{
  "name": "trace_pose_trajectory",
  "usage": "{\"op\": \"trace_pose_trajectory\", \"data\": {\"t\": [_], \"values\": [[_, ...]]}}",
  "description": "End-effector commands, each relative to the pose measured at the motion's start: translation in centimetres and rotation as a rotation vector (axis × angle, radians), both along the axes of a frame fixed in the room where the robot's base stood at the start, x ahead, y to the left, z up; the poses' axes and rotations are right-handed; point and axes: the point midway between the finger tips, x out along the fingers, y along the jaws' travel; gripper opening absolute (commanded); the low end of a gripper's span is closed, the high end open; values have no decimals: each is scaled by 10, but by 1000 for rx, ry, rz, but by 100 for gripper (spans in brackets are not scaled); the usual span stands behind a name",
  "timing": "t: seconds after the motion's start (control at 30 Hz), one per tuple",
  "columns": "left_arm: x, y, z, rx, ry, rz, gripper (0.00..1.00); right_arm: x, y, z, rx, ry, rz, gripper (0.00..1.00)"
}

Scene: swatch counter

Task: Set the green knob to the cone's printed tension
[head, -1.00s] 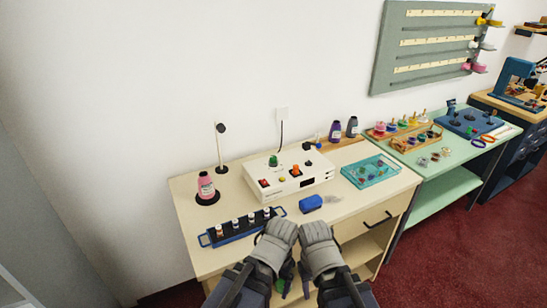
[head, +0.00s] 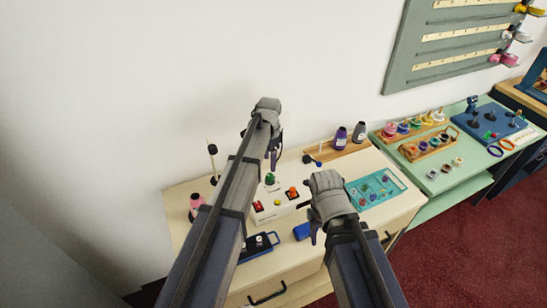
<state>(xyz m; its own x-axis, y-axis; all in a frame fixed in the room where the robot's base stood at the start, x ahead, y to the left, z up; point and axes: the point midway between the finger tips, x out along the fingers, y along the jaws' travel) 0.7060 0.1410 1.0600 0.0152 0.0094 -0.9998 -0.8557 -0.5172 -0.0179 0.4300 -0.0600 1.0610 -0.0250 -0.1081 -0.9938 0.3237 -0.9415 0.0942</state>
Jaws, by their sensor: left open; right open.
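The green knob (head: 269,179) stands on the top of the white control box (head: 283,211), left of an orange knob (head: 293,193). A pink cone (head: 196,201) stands at the left of the counter, partly hidden by my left arm; its print is too small to read. My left gripper (head: 274,158) is open and appears just above the green knob in the picture, apart from it. My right gripper (head: 316,232) is open and empty in front of the box's right end, beside a blue block (head: 302,231). My arms hide parts of the box.
A blue rack (head: 262,246) is mostly behind my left arm. A teal tray (head: 397,176) lies to the right. A thin post (head: 213,160) rises at the back left. A green table (head: 440,186) adjoins.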

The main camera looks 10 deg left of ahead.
Motion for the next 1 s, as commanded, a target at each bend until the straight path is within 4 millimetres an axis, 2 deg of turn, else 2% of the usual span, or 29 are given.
{"op": "trace_pose_trajectory", "data": {"t": [0.37, 0.8, 1.0], "values": [[1, 1, -11, 0, 0, -5, 69, 0, 0, -11, 0, 0, 2, 50], [2, 1, -63, 0, 0, -4, 69, 0, 0, -63, -1, 0, 4, 50], [2, 1, -78, 0, 0, -4, 69, 0, 0, -78, -1, 0, 3, 50]]}}
